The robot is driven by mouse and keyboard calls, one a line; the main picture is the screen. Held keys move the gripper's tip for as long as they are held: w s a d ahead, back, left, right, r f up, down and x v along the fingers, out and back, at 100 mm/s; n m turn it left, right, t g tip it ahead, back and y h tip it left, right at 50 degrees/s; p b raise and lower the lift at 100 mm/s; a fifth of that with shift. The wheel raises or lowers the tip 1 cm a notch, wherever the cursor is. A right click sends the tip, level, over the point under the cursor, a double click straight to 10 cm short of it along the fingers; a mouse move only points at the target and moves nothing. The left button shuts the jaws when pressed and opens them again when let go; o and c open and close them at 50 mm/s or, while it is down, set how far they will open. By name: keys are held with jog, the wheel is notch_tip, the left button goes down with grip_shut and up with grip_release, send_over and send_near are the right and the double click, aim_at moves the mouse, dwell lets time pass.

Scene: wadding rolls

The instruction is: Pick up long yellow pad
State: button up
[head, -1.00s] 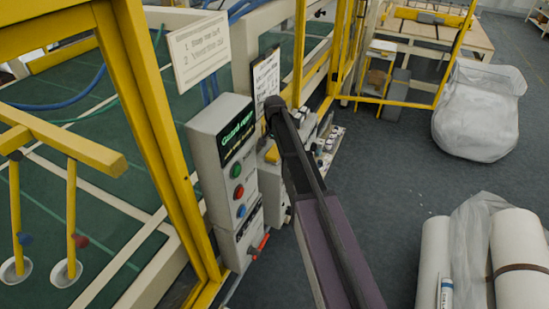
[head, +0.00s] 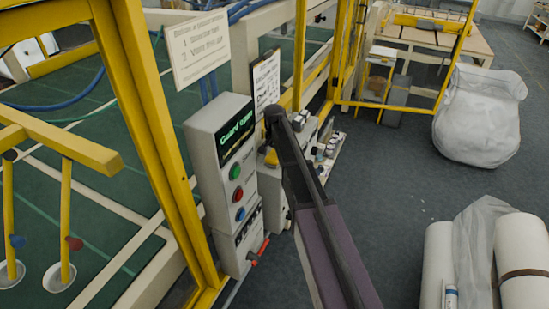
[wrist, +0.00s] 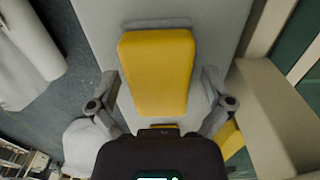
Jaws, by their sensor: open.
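The long yellow pad (wrist: 157,72) is a rounded yellow block on a pale grey surface. It is in the upper middle of the wrist view, its long side running away from me. My gripper (wrist: 160,88) is open, with one grey finger on each side of the pad's near part. I see no finger touching it, and I cannot tell the gap in depth. In the head view my arm hides most of the spot, and a small yellow patch (head: 271,157) shows left of my arm's dark end.
A grey control box (head: 222,160) with buttons stands close left of my arm, beside a yellow guard frame (head: 165,150). A clipboard (head: 266,82) is behind. The floor between is clear.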

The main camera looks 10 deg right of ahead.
aim_at(274, 154)
jog(key=c, duration=1.1)
jog(key=shift+o, duration=0.2)
jog(key=shift+r, duration=0.3)
notch_tip(274, 154, up, 3)
jog(key=p, duration=0.3)
jog(key=shift+r+p, duration=0.1)
jog(key=shift+p, duration=0.3)
jog(key=s, duration=1)
jog(key=s+r+p, duration=0.1)
jog(key=s, duration=0.5)
jog(key=shift+a+r, duration=0.1)
